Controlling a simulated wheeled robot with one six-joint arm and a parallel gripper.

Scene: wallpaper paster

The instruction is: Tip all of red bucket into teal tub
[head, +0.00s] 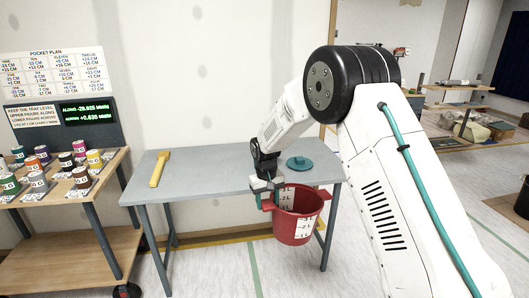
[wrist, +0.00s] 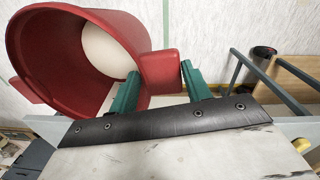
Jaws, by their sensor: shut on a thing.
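My gripper (head: 266,190) is shut on a red tab at the rim of the red bucket (head: 296,228). The bucket hangs roughly upright off the front edge of the table, with a white scale on its side. In the wrist view, the green fingertips (wrist: 160,88) clasp the tab, and the bucket (wrist: 40,50) shows its open mouth with a pale round patch inside. I cannot tell whether that patch is contents or the bottom. A flat teal round thing with a knob, like a lid (head: 300,164), lies on the table behind the bucket. I see no clear teal tub.
A wooden bench (head: 60,247) with several labelled spools and a lit display (head: 83,113) stands at the left. Cluttered shelves (head: 470,125) stand at the far right.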

